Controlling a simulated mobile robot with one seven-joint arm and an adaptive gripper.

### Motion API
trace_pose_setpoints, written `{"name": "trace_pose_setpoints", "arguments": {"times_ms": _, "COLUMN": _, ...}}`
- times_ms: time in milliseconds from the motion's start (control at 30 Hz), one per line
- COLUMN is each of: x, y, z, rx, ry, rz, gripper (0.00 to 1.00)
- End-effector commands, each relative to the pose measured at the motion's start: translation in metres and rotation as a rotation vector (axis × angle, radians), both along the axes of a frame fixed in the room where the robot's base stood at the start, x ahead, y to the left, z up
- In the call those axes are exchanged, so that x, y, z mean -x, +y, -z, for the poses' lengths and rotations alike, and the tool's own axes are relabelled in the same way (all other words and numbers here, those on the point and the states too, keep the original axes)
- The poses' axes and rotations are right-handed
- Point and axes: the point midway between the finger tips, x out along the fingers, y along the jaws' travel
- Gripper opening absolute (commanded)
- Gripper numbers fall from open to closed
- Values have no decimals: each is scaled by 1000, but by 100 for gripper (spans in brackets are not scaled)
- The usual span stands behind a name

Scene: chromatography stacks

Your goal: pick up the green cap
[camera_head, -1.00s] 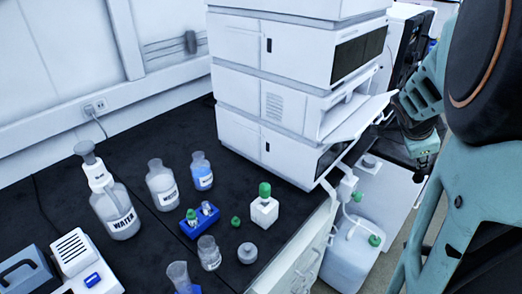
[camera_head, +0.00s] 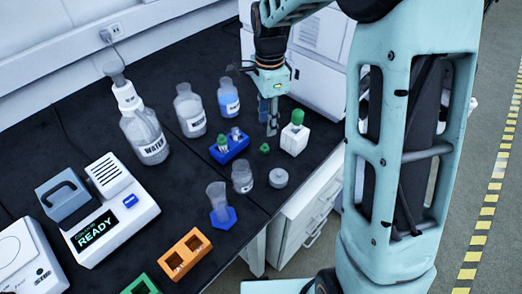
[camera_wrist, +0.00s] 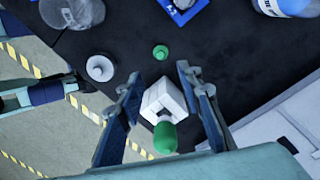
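A small loose green cap (camera_head: 265,148) lies on the black bench; it also shows in the wrist view (camera_wrist: 160,52), just beyond my fingertips. A white square bottle (camera_head: 294,140) with a taller green top (camera_head: 297,117) stands to its right. In the wrist view the white bottle (camera_wrist: 163,102) and its green top (camera_wrist: 164,137) appear between my fingers, though I cannot tell the height gap. My gripper (camera_head: 271,128) points down above the bench near the loose cap. In the wrist view my gripper (camera_wrist: 159,73) is open, with nothing held.
A blue rack (camera_head: 229,148) with small vials stands left of the loose cap. A clear jar (camera_head: 242,177) and a grey-white round lid (camera_head: 278,178) are in front. The white instrument stack (camera_head: 318,70) rises behind right.

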Motion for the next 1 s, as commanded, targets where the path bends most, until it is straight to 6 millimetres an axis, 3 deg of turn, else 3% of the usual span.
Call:
{"name": "trace_pose_setpoints", "arguments": {"times_ms": 200, "x": 1, "y": -1, "z": 36, "rx": 3, "ry": 2, "rz": 3, "gripper": 33}}
{"name": "trace_pose_setpoints", "arguments": {"times_ms": 433, "x": 0, "y": 1, "z": 54, "rx": 2, "ry": 0, "rz": 3, "gripper": 33}}
{"name": "trace_pose_setpoints", "arguments": {"times_ms": 700, "x": 0, "y": 6, "z": 92, "rx": 3, "ry": 1, "rz": 3, "gripper": 33}}
{"name": "trace_pose_setpoints", "arguments": {"times_ms": 1000, "x": -1, "y": 6, "z": 99, "rx": 3, "ry": -2, "rz": 4, "gripper": 33}}
